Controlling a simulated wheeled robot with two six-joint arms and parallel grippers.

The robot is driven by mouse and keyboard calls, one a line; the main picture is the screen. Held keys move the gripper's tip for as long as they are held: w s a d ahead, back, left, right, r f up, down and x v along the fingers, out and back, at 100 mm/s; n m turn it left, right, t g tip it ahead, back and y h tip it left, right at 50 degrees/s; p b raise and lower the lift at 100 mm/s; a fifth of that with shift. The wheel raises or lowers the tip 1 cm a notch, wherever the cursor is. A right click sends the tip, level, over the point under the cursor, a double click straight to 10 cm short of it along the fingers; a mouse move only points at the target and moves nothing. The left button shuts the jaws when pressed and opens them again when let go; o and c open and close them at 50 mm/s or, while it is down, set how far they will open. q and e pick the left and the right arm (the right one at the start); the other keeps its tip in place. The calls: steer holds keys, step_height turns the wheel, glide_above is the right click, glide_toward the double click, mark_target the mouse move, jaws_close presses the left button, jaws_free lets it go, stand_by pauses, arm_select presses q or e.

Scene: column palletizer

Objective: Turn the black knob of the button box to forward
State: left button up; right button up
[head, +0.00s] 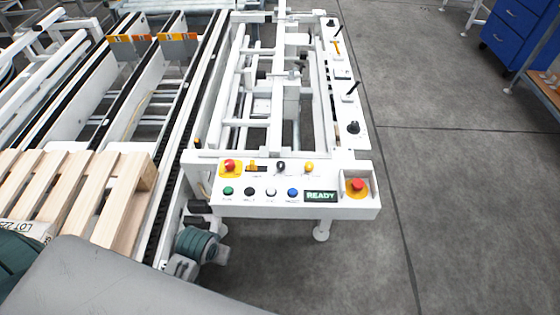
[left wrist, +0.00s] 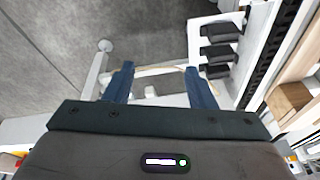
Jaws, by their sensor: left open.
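The white button box (head: 230,205) stands at the near end of the white conveyor frame in the head view. The small black knob (head: 281,167) sits in its upper row, between an orange-marked switch and a yellow button. Its pointing direction is too small to tell. My left gripper (left wrist: 160,86) shows in the left wrist view with two blue fingers apart and nothing seen between them. White framework and floor lie beyond the fingers. I cannot make out the knob in that view. My right gripper is in neither view.
Red emergency buttons (head: 358,185) (head: 230,166) and a lit READY display (head: 320,196) are on the box. Another black knob (head: 353,127) stands on the right rail. A wooden pallet (head: 110,190) lies left. Grey floor (head: 450,200) is open at right.

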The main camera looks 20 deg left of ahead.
arm_select(q)
steer(key=w+d+r+n, duration=0.1)
steer(key=w+r, duration=0.1)
steer(key=w, duration=0.5)
steer(key=w+d+r+n+g, duration=0.1)
steer(key=w+d+r+n, duration=0.1)
steer(key=w, duration=0.6)
steer(key=w+d+r+n, duration=0.1)
steer(key=w+r+n, duration=0.1)
steer(key=w, duration=0.5)
steer(key=shift+w+d+r+g+h, duration=0.25)
steer(key=shift+r+g+h, duration=0.15)
steer(key=shift+r, duration=0.15)
steer(key=n+g, duration=0.1)
steer(key=n, duration=0.1)
glide_toward(281, 165)
step_height(281, 165, down, 9)
steer(key=shift+w+a+r+p, duration=0.1)
steer(key=shift+w+p, duration=0.1)
steer(key=shift+p, duration=1)
steer(key=c, duration=1)
steer(key=shift+o, duration=0.2)
